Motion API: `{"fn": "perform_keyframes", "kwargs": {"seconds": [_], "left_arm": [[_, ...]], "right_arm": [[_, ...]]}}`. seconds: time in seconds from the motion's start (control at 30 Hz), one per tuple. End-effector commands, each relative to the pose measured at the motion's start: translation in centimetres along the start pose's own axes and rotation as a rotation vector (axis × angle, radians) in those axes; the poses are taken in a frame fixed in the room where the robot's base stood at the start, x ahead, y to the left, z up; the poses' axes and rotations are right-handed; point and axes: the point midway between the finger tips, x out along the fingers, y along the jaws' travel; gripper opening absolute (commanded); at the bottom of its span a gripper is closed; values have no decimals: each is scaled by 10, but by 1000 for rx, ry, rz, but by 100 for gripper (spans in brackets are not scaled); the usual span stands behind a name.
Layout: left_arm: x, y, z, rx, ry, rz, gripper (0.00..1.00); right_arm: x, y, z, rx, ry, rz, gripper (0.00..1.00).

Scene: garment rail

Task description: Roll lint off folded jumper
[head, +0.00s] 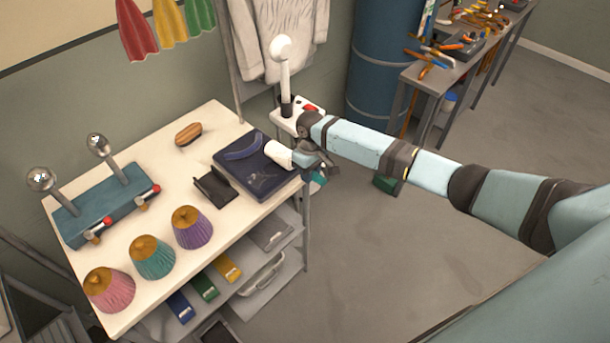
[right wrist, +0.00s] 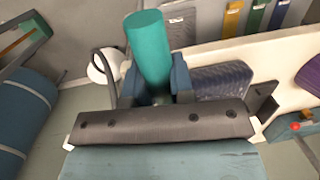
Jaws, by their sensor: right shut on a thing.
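The folded jumper (head: 262,178), dark navy, lies flat at the right end of the white table top. Small pale specks show on it, too small to tell apart. The lint roller's white roll (head: 279,153) is at the jumper's right edge; I cannot tell whether it touches. My right gripper (head: 308,160) is just right of the jumper, shut on the roller's teal handle (right wrist: 148,45). My left gripper is not in view.
A black holder (head: 213,187) stands left of the jumper, a wooden brush (head: 188,134) behind it. Three lampshades (head: 152,257) line the front, beside a teal stand with metal balls (head: 105,205). A steamer (head: 284,85) stands behind; a blue barrel (head: 382,70) is farther right.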

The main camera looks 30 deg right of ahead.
Motion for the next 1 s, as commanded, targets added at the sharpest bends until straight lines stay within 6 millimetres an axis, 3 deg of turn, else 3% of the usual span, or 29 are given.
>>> {"fn": "perform_keyframes", "kwargs": {"seconds": [0.73,1.0], "left_arm": [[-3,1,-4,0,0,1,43],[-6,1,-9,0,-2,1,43]], "right_arm": [[-5,43,0,1,0,1,0],[-5,35,0,-1,0,-2,0]]}}
